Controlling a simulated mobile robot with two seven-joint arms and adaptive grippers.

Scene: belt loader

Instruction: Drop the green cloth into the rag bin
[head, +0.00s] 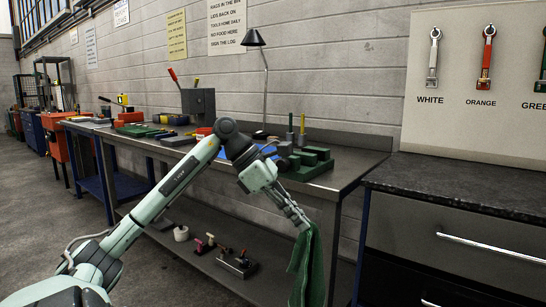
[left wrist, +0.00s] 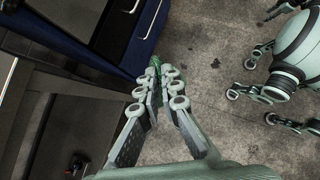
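The green cloth (head: 307,262) hangs down from the fingertips of my left gripper (head: 298,217) in the head view, in front of the workbench's right end. The gripper points down and to the right, and its fingers are closed on the top of the cloth. In the left wrist view, my left gripper (left wrist: 168,88) shows with a strip of the green cloth (left wrist: 153,80) between its fingers. The lower end of the cloth runs past the bottom edge of the head view. My right gripper is in neither view. I see no rag bin that I can make out.
A metal workbench (head: 345,170) carries tools and green blocks, with a lamp (head: 254,38) at the back. A dark-topped cabinet (head: 460,190) stands at the right, under a board (head: 470,120) with labelled hanging tools. Open concrete floor (head: 40,200) lies at the left.

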